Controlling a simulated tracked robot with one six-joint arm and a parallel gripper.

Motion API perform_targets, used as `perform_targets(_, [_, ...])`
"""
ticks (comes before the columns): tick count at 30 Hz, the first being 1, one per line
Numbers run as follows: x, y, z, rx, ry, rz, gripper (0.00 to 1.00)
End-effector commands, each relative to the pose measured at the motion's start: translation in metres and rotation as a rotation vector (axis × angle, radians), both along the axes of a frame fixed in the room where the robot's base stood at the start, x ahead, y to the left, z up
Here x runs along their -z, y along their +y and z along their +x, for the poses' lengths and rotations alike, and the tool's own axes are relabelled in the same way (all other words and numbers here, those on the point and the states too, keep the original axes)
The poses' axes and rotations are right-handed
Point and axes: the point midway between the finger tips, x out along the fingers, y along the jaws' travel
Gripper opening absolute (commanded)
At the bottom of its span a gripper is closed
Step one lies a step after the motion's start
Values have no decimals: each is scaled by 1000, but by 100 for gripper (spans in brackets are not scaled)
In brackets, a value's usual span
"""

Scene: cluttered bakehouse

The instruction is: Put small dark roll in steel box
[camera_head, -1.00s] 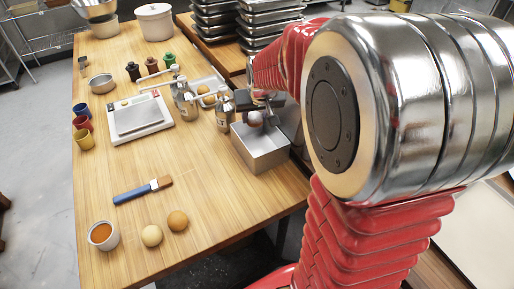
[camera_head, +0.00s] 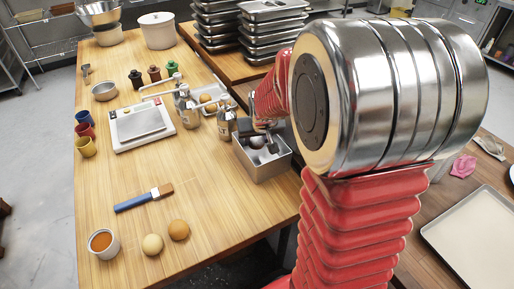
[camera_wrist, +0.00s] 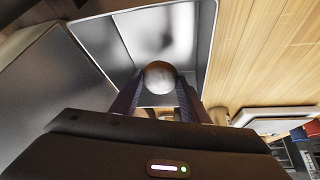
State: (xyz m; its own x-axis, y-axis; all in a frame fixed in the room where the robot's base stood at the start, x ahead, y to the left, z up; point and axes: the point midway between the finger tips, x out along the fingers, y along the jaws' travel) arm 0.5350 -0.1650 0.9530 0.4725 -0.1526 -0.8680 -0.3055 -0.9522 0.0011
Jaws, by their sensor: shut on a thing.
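The steel box (camera_head: 262,172) is an open, square metal container near the right edge of the wooden table. My gripper (camera_head: 262,143) reaches down over its opening. The small dark roll (camera_head: 257,142) is brownish and round, held between the fingers at the level of the box's opening. In the wrist view my gripper (camera_wrist: 159,95) is shut on the roll (camera_wrist: 160,76), with the steel box's inner walls (camera_wrist: 95,40) around and beyond it. I cannot tell whether the roll touches the box floor.
Glass bottles (camera_head: 226,122) stand just left of the box. A tray with rolls (camera_head: 207,97) lies behind them. A scale (camera_head: 140,124), a blue-handled brush (camera_head: 144,198) and two pale rolls (camera_head: 153,244) are farther left. Stacked trays (camera_head: 272,30) stand behind.

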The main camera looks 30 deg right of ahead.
Motion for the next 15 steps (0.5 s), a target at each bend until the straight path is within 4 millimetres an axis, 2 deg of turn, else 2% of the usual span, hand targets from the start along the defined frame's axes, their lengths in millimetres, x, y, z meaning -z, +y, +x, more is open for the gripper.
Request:
perform_targets(10, [3,0,0,0,-1,0,28])
perform_targets(15, [21,0,-1,0,3,1,28])
